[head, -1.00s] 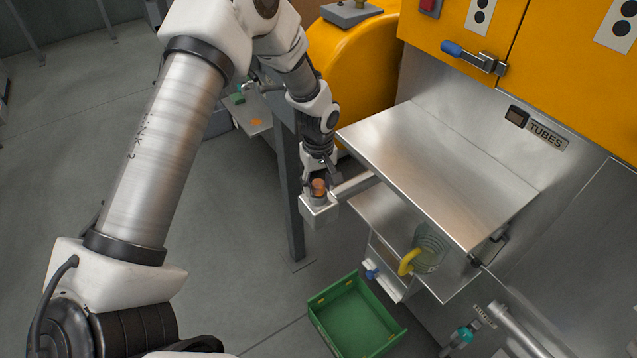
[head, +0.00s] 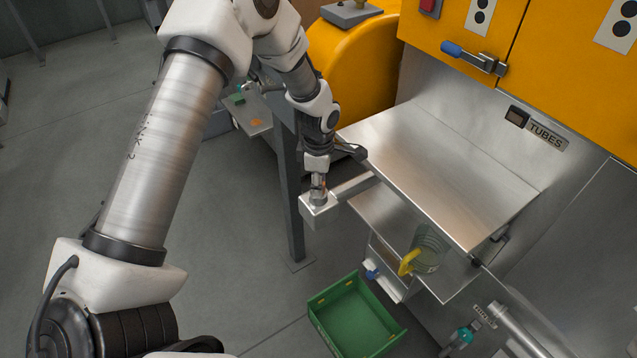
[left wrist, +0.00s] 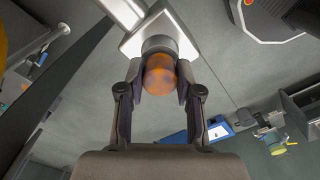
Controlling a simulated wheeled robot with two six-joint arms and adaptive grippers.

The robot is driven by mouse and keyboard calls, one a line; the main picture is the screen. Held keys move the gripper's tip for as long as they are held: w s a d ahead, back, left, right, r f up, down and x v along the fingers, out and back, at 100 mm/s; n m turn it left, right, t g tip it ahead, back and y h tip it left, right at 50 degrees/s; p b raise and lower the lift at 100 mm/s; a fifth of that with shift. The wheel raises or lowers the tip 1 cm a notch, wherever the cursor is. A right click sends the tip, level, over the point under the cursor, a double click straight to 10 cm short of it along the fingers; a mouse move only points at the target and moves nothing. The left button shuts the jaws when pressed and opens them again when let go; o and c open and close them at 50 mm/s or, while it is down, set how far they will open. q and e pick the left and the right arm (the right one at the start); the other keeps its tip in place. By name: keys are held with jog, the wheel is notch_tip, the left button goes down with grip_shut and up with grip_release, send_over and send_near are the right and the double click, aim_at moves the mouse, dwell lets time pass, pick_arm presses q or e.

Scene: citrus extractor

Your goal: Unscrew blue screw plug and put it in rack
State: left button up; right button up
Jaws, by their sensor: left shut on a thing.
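My left gripper (head: 319,184) reaches down to a pale metal block (head: 319,209) at the end of a bar, left of the steel shelf. In the left wrist view, its two fingers are shut on a rounded orange plug (left wrist: 160,76) with dark bluish patches. The plug sits at a grey round collar on the block, which also shows there (left wrist: 181,32). No clearly blue plug shows between the fingers. In the head view the gripper mostly hides the plug. I cannot make out a rack for certain. My right gripper is not in view.
A steel shelf (head: 430,165) juts out right of the gripper. Below are a clear jug with a yellow handle (head: 409,262) and a green crate (head: 357,318). A grey post (head: 291,215) stands behind the block. Open floor lies to the left.

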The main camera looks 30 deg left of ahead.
pick_arm(q)
jog(key=o, duration=0.6)
jog(key=m, duration=1.2)
jog(key=c, duration=0.6)
jog(key=n, duration=0.6)
jog(key=shift+r+p, duration=2.1)
jog(key=shift+r, duration=0.15)
